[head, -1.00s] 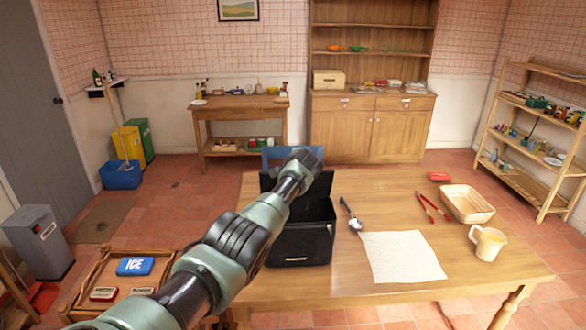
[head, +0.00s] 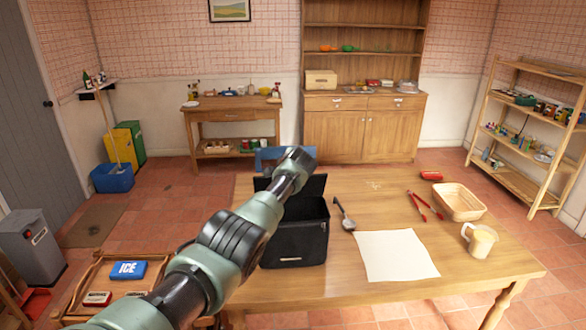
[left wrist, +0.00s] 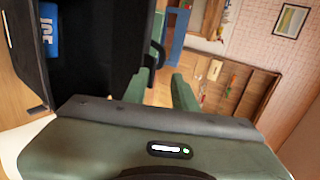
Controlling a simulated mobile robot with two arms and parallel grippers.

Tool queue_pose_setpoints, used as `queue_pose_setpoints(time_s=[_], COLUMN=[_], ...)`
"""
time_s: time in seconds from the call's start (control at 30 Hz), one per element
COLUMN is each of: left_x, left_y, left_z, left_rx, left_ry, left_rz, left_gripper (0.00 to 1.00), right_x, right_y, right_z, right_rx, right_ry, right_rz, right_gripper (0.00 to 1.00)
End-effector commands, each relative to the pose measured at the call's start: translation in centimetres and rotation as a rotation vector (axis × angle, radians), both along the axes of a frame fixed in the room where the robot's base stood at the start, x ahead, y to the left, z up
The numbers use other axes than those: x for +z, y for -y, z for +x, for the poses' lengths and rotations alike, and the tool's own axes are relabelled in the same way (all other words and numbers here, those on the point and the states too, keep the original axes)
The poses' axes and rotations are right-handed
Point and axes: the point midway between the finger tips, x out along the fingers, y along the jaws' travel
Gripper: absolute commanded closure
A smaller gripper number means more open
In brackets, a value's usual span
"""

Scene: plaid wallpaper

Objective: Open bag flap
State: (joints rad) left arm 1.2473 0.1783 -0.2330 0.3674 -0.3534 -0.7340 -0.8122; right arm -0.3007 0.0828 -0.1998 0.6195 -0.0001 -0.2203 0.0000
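A black bag (head: 293,248) stands on the wooden table, left of its middle. Its flap (head: 314,187) stands up at the far side and the dark inside shows. My left arm crosses in front of the bag. My left gripper's fingers are hidden beyond my wrist in the head view. In the left wrist view my left gripper (left wrist: 161,90) has two green fingers apart, with a gap between them. The bag's dark panels (left wrist: 100,45) are beside the fingers, and a blue ICE pack (left wrist: 48,30) shows among them. My right gripper is not in view.
On the table (head: 320,290) lie a spoon (head: 344,214), a white cloth (head: 395,256), red tongs (head: 424,205), a basket (head: 460,201) and a jug (head: 480,240). A wooden tray (head: 75,296) with another ICE pack (head: 128,270) is at the left. A blue thing (head: 270,158) stands behind the table.

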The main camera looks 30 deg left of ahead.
Motion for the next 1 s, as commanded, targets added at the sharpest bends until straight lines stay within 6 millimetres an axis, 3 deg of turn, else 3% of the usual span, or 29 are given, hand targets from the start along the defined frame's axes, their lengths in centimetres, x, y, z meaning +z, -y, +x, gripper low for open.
queue_pose_setpoints(time_s=[0.33, 0.7, 1.0], left_x=[1.5, 3.4, 4.1], left_y=[1.1, 3.0, 3.6], left_z=[-1.8, -4.8, -5.6], left_rx=[-0.002, -0.001, -0.001], left_ry=[0.002, 0.004, 0.002], left_rz=[0.0, 0.001, 0.001], left_gripper=[0.73, 0.73, 0.73], right_x=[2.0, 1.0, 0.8], right_y=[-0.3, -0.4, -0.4], right_z=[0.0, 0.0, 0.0], right_rx=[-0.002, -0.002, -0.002], right_ry=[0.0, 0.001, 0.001], right_rz=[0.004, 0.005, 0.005], right_gripper=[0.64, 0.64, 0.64])
